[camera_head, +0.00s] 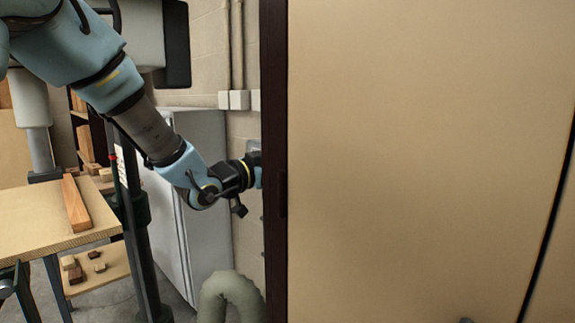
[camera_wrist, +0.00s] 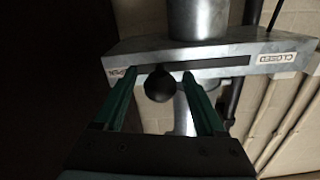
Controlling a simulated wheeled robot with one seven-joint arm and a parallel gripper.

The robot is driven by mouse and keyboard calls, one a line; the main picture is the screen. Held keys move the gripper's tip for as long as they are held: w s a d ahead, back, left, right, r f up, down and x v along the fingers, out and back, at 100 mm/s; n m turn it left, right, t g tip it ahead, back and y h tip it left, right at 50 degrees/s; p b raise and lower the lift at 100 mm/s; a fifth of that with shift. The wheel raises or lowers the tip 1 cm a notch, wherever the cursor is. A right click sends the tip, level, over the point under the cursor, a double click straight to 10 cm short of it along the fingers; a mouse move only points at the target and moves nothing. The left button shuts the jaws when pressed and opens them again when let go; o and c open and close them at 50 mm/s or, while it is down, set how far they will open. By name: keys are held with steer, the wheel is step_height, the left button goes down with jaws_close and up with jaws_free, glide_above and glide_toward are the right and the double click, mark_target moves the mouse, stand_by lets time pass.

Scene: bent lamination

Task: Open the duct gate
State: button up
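The duct gate's metal housing (camera_wrist: 215,62) shows in the wrist view, with a dark slot along its face. A "CLOSED" label (camera_wrist: 288,58) is at the slot's right end. Another label (camera_wrist: 122,74), apparently "OPEN", is at the left end, partly covered by a finger. The round black knob (camera_wrist: 159,84) stands near the left, labelled end of the slot. My gripper (camera_wrist: 158,76) is open, with its two green fingers on either side of the knob and small gaps visible. In the head view my gripper's fingertips are hidden behind a tall panel's edge.
A tall tan panel with a dark edge (camera_head: 430,150) fills the right of the head view, close to my arm. A grey cabinet (camera_head: 200,200), a bent hose (camera_head: 228,295) and a wooden table (camera_head: 35,215) are at the left. A round duct (camera_wrist: 198,18) meets the housing.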

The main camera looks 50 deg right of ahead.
steer(key=a+b, duration=0.2)
steer(key=a, duration=0.8)
steer(key=shift+w+a, duration=0.3)
steer(key=shift+a, duration=0.1)
